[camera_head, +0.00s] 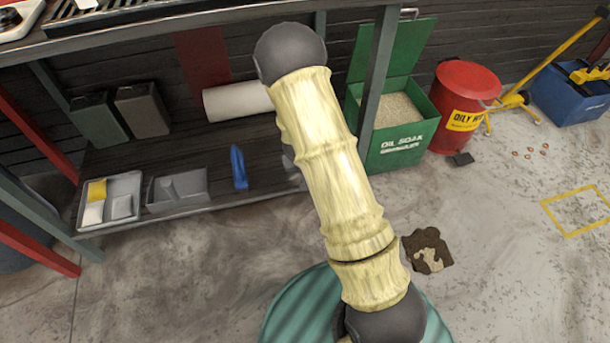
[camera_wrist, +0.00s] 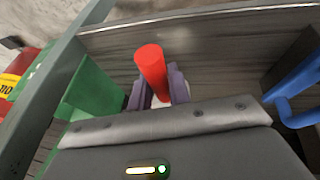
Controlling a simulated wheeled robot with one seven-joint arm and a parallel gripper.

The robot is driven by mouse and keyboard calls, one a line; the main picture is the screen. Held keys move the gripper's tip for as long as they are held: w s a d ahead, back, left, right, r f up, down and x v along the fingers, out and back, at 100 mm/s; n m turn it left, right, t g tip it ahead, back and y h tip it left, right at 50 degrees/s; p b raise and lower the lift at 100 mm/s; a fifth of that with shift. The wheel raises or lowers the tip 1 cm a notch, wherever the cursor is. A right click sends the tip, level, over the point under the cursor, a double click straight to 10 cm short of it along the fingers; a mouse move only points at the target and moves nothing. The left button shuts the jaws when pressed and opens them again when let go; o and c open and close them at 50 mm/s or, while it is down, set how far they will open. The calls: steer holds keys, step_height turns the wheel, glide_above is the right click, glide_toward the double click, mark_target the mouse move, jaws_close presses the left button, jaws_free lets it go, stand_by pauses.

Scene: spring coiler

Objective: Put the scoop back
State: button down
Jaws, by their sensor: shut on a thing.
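My gripper (camera_wrist: 157,90) shows in the wrist view, its two purple-grey fingers shut on a red cylindrical handle (camera_wrist: 151,64). I take this handle to be the scoop's. A pale part shows between the fingers below it; the rest of the scoop is hidden by the gripper. Behind the handle is the dark board of the lower shelf (camera_wrist: 215,45). I cannot tell whether the scoop touches it. In the head view my arm hides the gripper and scoop, over the lower shelf (camera_head: 165,157) left of the green oil-soak bin (camera_head: 395,150).
The bin's lid stands open on pale granules, and a bench post (camera_head: 378,75) rises beside it. On the shelf are a blue tool (camera_head: 239,168), grey trays (camera_head: 178,203), two canisters (camera_head: 141,110) and a white roll (camera_head: 237,101). A red oily-waste can (camera_head: 462,90) stands right.

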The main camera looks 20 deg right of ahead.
step_height(320, 180, down, 4)
steer(key=b, duration=0.2)
steer(key=shift+r+b, duration=0.15)
steer(key=shift+b, duration=0.2)
steer(key=c, duration=1.3)
jaws_free()
steer(key=p+v, duration=0.7)
steer(key=v, duration=0.5)
steer(key=shift+r, duration=0.15)
